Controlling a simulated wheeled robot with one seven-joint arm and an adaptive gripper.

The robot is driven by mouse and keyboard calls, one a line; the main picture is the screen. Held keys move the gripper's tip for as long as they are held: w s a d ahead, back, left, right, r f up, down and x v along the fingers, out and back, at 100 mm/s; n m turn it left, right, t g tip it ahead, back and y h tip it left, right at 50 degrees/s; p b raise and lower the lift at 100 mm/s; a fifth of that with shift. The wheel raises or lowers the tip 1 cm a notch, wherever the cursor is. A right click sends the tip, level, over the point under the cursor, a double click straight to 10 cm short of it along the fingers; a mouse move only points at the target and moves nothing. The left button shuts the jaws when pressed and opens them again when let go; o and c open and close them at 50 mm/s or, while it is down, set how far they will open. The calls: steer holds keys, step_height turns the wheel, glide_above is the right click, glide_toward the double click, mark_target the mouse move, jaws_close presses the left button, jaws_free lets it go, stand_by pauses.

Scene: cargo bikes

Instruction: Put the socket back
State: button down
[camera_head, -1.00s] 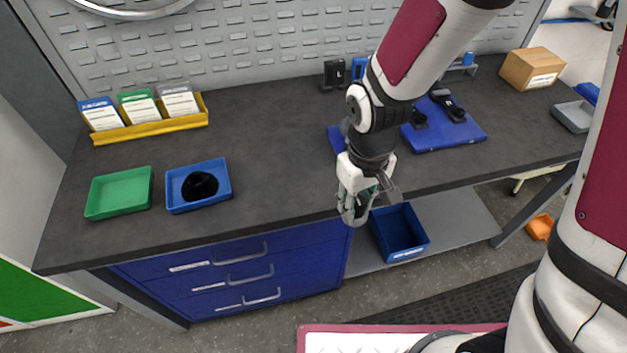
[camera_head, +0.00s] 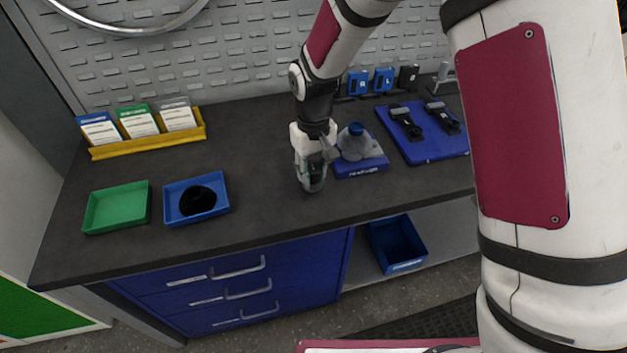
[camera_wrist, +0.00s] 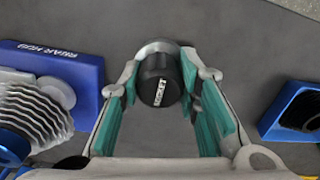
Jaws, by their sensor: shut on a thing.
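My gripper (camera_head: 314,182) is over the dark workbench, just left of the blue rear hub block in the head view. In the wrist view, the teal pads of my gripper (camera_wrist: 163,95) stand either side of the socket (camera_wrist: 158,80), a short black cylinder with a white label and a grey metal rim. My gripper is shut on it. In the head view the socket is small and hard to tell from the fingers. Its height over the bench is unclear.
The rear hub block (camera_head: 362,168) carries a grey cassette (camera_wrist: 35,108). A blue tray (camera_head: 222,206) with a black round piece and a green tray (camera_head: 117,208) lie to the left. A blue mat (camera_head: 442,145) with black parts is right. Bare bench lies between gripper and blue tray.

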mark_target(313, 182)
steer(key=shift+f, duration=1.75)
steer(key=shift+f, duration=0.2)
steer(key=c, duration=1.2)
jaws_free()
steer(key=shift+r, duration=0.1)
step_height(313, 182, up, 12)
steer(key=shift+r, duration=0.15)
steer(key=shift+d+r, duration=0.1)
